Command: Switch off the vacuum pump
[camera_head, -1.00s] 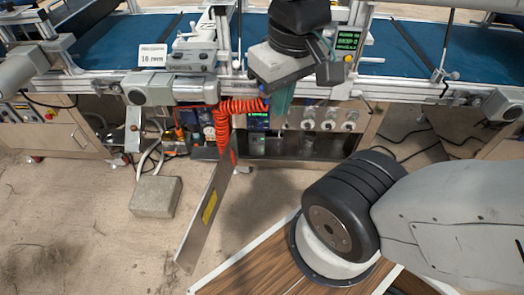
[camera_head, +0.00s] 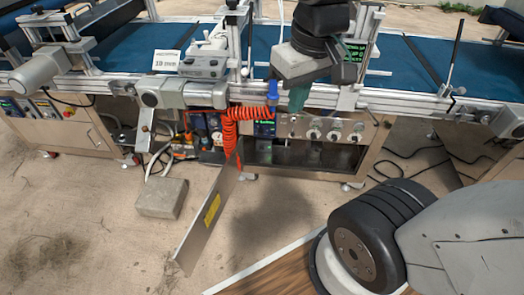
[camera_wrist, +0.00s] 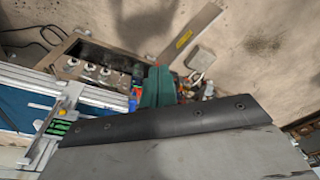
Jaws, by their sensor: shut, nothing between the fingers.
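My gripper (camera_head: 298,97) has green fingers. They point down and are shut, with nothing seen between them, in front of the conveyor's front rail. The fingers also show in the wrist view (camera_wrist: 157,86). Below and behind them is a steel control panel (camera_head: 300,126) with several round knobs or gauges (camera_head: 333,135) and a small blue-lit display (camera_head: 264,130). The knobs show in the wrist view (camera_wrist: 88,69), beside the fingers and apart from them. I cannot make out which part is the vacuum pump or its switch; the open bay under the panel is dark.
A coiled orange hose (camera_head: 230,128) hangs left of the panel. An open metal door with a yellow label (camera_head: 212,210) sticks out toward me. A concrete block (camera_head: 161,198) and cables lie on the floor. The blue conveyor belt (camera_head: 405,62) runs behind. Floor in front is mostly clear.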

